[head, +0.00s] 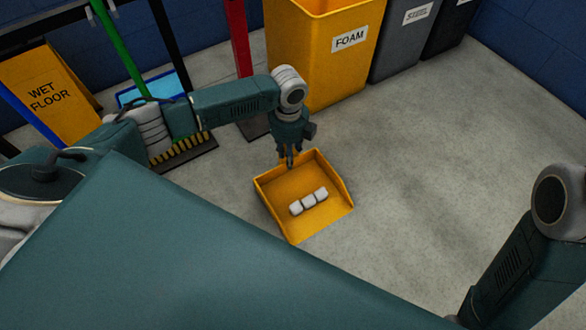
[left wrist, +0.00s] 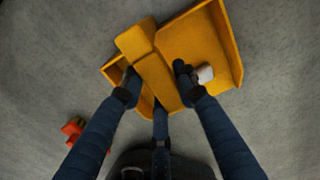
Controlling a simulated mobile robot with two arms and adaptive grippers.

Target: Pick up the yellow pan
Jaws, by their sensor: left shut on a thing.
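The yellow pan (head: 325,175) is an open dustpan with raised sides, low over or on the grey floor; I cannot tell if it touches. White block-like pieces (head: 309,201) lie inside it. My left gripper (head: 289,160) reaches down to the pan's far-left edge. In the left wrist view the yellow pan (left wrist: 193,40) sits under the gripper (left wrist: 157,80), whose fingers are shut around its raised middle part. One white piece (left wrist: 205,74) shows beside the right finger, partly hidden. My right arm shows at the lower right, but its gripper is out of view.
A yellow FOAM bin (head: 315,50) stands behind the pan, with a grey bin (head: 403,40) to its right. A broom (head: 182,150) and a WET FLOOR sign (head: 48,92) are at the left. A small red object (left wrist: 72,128) lies on the floor. The floor right of the pan is clear.

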